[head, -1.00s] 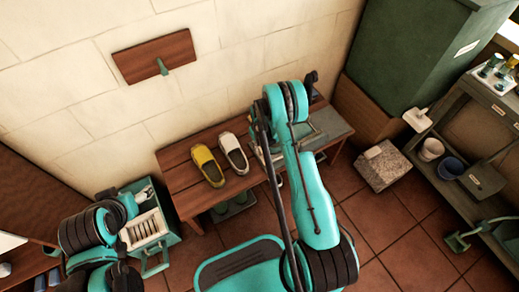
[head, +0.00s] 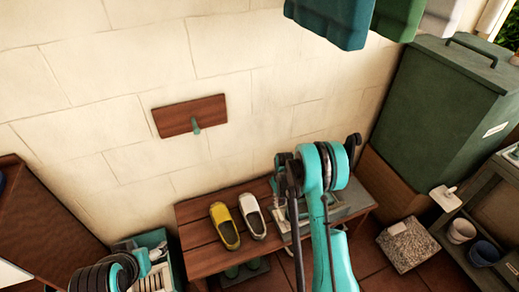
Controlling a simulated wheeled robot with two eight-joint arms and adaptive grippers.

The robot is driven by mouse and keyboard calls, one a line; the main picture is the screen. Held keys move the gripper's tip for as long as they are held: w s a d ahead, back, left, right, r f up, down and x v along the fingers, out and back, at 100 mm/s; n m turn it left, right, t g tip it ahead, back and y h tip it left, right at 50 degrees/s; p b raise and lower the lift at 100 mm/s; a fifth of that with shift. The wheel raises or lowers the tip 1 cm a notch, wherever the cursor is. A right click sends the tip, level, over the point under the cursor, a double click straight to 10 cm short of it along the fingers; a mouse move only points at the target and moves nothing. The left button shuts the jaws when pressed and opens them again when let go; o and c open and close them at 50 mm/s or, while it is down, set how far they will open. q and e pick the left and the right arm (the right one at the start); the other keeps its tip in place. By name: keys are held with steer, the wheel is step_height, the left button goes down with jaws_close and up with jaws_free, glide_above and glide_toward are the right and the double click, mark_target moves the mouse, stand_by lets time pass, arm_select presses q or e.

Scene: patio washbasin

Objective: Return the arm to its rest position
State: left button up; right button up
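My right arm reaches up from the bottom to the right end of the wooden bench (head: 190,213). My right gripper (head: 288,182) is mostly hidden behind its own wrist, above or beside a grey tray-like thing (head: 352,203) on the bench. I cannot tell whether its fingers are open or whether they touch anything. My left arm shows only as dark and turquoise joints in the lower left corner. Its gripper is not in view.
A yellow shoe (head: 225,226) and a white shoe (head: 253,217) stand on the bench left of my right wrist. A wooden board with a peg (head: 190,116) hangs on the wall. A green cabinet (head: 440,110) and a stone block (head: 408,245) are at right. Hanging containers (head: 335,18) show at top.

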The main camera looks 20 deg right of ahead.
steer(key=s+a+r+t, duration=0.2)
steer(key=s+a+r, duration=0.1)
steer(key=r, duration=0.8)
steer(key=s+a+r+t, duration=0.1)
steer(key=s+a+r, duration=0.15)
steer(key=r, duration=0.95)
steer(key=s+a+r+t, duration=0.2)
steer(key=s+r, duration=0.2)
steer(key=s, duration=0.4)
steer(key=s+a+r+m+t, duration=0.1)
steer(key=s+a+r+t, duration=0.1)
steer(key=s, duration=0.7)
steer(key=shift+s+a+r, duration=0.25)
steer(key=shift+a+r, duration=0.25)
steer(key=shift+r, duration=0.35)
